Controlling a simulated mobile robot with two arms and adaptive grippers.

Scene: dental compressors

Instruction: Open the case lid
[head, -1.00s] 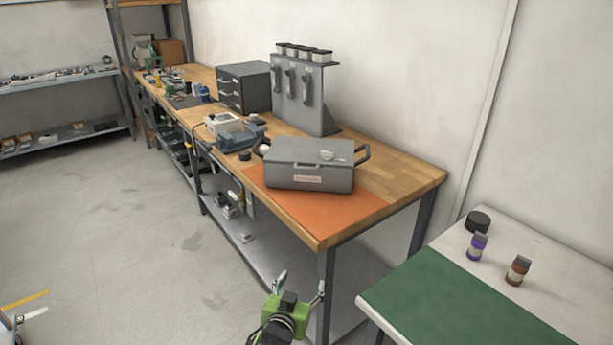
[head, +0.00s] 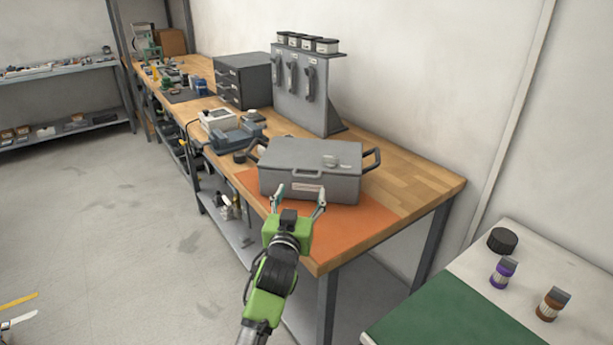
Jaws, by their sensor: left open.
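The grey case (head: 340,187) sits on the orange mat (head: 358,222) near the front end of the wooden workbench. Its lid (head: 300,154) is closed, with a small latch or fitting on top and a handle along the front edge. Dark side handles stick out at both ends. My left gripper (head: 298,194) is green with an open pair of fingers. It is just in front of the case, with its fingertips near the front face below the front handle; whether they touch it I cannot tell. The gripper partly covers the label on the case front.
A grey tool stand (head: 308,95) with jars on top and a dark drawer unit (head: 243,80) stand behind the case. A grey vise-like device (head: 237,138) is left of it. A side table (head: 452,310) at right holds bottles.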

